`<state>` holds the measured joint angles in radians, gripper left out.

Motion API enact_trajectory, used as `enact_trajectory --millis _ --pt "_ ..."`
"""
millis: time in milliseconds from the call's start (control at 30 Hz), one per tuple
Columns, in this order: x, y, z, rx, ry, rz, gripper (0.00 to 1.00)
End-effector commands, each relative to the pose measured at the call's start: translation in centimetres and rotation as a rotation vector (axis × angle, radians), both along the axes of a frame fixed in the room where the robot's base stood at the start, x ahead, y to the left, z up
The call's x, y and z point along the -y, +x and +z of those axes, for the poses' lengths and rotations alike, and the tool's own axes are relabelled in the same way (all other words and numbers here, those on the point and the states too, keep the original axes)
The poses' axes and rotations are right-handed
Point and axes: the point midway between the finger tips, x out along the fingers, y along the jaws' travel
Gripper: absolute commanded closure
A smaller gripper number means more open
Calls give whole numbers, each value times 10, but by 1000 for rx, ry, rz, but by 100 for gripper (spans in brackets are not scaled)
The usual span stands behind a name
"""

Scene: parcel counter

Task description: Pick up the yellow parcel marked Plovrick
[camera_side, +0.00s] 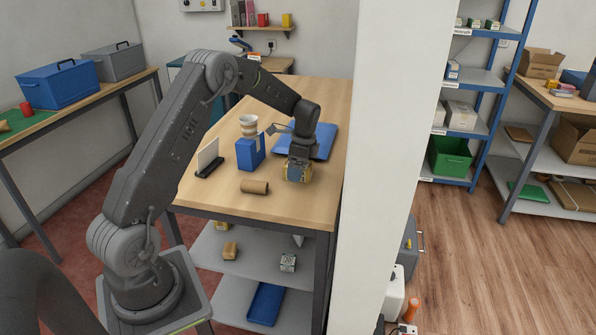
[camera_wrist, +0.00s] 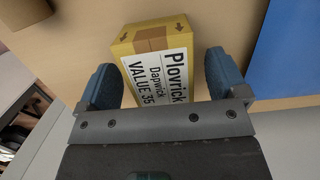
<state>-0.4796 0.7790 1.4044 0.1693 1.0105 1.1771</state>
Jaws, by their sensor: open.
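The yellow parcel (camera_wrist: 152,52) lies on the wooden counter, and its white label reads Plovrick, Dapwick, VALUE 35. In the wrist view my gripper (camera_wrist: 164,82) is open, with one blue fingertip on each side of the parcel. Small gaps show between the fingers and the parcel, and I cannot tell whether either touches it. In the side view the parcel (camera_side: 297,173) is mostly hidden under my gripper (camera_side: 299,165), which points down over it. The lower part of the parcel is hidden by the gripper body in the wrist view.
A brown cardboard roll (camera_side: 254,186) lies left of the parcel on the counter (camera_side: 290,208). A blue tray (camera_side: 324,140) lies behind. A white pillar (camera_side: 385,150) rises at right.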

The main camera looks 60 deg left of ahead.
Motion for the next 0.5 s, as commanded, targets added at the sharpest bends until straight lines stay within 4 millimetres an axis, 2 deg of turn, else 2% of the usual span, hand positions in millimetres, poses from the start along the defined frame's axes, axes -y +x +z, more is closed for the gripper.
enact_trajectory --millis 100,300,500 --pt "-1 -1 -7 1 -1 0 8" --pt "-1 -1 -7 1 0 0 8" --pt "-1 -1 -6 1 0 0 28"
